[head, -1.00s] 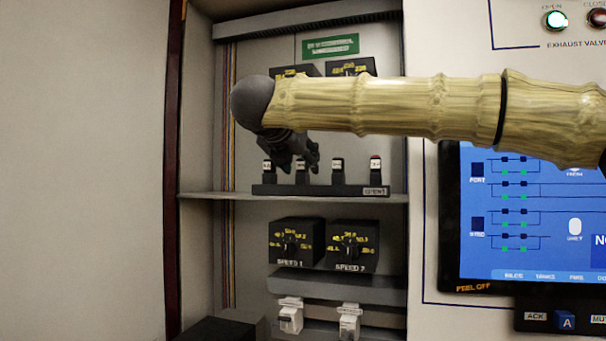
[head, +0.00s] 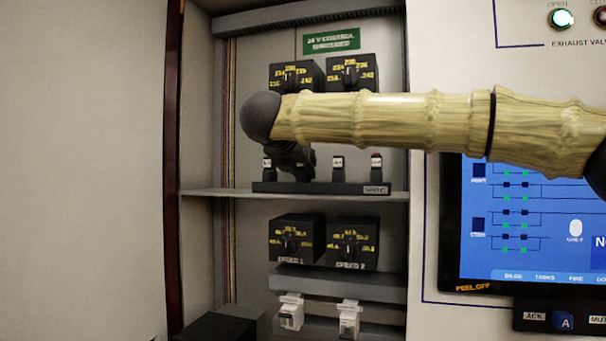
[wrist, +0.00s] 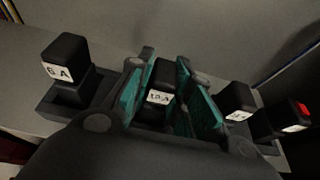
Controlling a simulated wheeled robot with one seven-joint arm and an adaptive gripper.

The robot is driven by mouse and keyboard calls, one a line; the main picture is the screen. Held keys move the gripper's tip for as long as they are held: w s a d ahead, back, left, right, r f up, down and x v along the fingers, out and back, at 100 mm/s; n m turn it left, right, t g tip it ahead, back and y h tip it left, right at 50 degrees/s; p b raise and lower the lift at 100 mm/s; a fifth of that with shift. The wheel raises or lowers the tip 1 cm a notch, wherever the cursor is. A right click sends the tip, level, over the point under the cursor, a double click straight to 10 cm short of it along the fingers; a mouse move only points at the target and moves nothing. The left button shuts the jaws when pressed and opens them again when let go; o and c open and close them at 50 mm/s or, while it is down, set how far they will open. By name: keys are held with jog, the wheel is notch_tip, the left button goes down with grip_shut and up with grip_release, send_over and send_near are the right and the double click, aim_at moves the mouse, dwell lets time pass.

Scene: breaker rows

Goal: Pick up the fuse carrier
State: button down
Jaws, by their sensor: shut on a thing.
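A black fuse carrier (wrist: 158,92) with a white label that seems to read 10 A stands between the teal pads of my gripper (wrist: 168,98) in the wrist view. The gripper is shut on it. In the head view my gripper (head: 300,168) hangs over the second place of the black fuse rack (head: 320,188) and hides this carrier. The carrier's lower end is hidden, so I cannot tell whether it sits fully in the rack. A carrier marked 6 A (wrist: 66,62) stands left of the jaws. To the right are another carrier (wrist: 237,103) and a red-topped one (wrist: 283,122).
The rack stands on a shelf (head: 220,194) inside an open cabinet. Dial boxes are above (head: 350,72) and below (head: 352,243). White clips (head: 348,320) sit lower down. A side wall stands left, and a blue screen (head: 530,220) is outside at right.

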jog(key=shift+r, duration=0.1)
jog(key=shift+r+b, duration=0.65)
jog(key=shift+r, duration=1.05)
jog(key=s+a+r+b, duration=0.1)
jog(key=s+b, duration=0.3)
jog(key=s, duration=1.2)
jog(key=shift+r+b, duration=0.2)
jog(key=shift+b, duration=0.15)
